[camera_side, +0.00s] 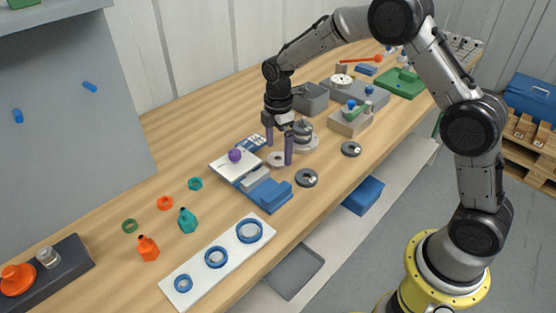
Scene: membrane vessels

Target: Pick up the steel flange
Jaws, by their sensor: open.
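My gripper (279,152) is open, its two purple fingers pointing down. A light grey flat ring (276,160), which looks like the steel flange, lies low between the fingertips. Whether the fingers touch it is not clear. Two darker grey rings with centre holes also lie on the bench: one (306,178) in front and to the right of the fingers, one (351,149) farther right. A stacked silver part (303,135) on a pale base stands just right of the gripper.
A white plate with a purple ball (234,155) and blue blocks (268,193) sit close on the left and front. A white strip with blue rings (217,257) lies in front.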

